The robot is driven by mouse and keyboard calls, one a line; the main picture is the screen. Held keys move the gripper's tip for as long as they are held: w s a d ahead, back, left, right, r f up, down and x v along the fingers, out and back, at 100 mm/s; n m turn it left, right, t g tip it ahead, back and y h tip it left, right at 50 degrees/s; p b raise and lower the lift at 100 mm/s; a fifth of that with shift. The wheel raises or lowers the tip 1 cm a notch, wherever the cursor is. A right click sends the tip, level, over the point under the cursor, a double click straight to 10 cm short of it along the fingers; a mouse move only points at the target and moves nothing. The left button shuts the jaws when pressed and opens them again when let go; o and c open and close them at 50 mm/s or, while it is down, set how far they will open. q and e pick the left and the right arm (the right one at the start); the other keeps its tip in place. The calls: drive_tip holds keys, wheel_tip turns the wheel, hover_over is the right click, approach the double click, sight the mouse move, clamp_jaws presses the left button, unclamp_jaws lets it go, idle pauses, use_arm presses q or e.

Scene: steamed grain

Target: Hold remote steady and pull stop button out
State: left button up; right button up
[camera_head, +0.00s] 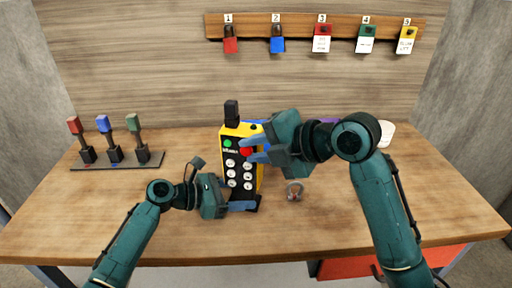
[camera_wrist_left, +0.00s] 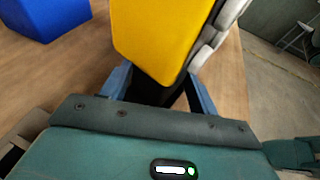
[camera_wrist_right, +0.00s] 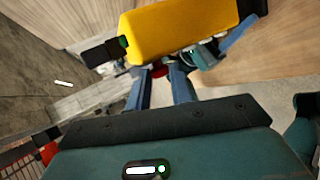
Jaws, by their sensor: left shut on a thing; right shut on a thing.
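The yellow remote (camera_head: 257,172) with a black face stands upright in the middle of the table. Its red stop button (camera_head: 246,152) is near the top of the face, beside a green button and above several white ones. My left gripper (camera_head: 236,203) is shut on the remote's black lower end, which shows between its fingers under the yellow body (camera_wrist_left: 165,35) in the left wrist view. My right gripper (camera_head: 253,149) is shut on the stop button. In the right wrist view the red button (camera_wrist_right: 159,70) is partly hidden between the fingertips, against the yellow remote (camera_wrist_right: 185,30).
A rack with three coloured levers (camera_head: 115,152) stands at left. Numbered padlocks (camera_head: 322,36) hang on the back board. A blue object (camera_wrist_left: 45,15) lies behind the remote. The front left table is clear.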

use_arm(q)
drive_tip(key=shift+f, duration=0.1)
use_arm(e)
drive_tip(key=shift+s, duration=0.25)
drive_tip(key=o, duration=1)
drive_tip(key=v, duration=1.2)
use_arm(q)
drive_tip(key=o, duration=0.8)
drive_tip(key=shift+o, duration=0.2)
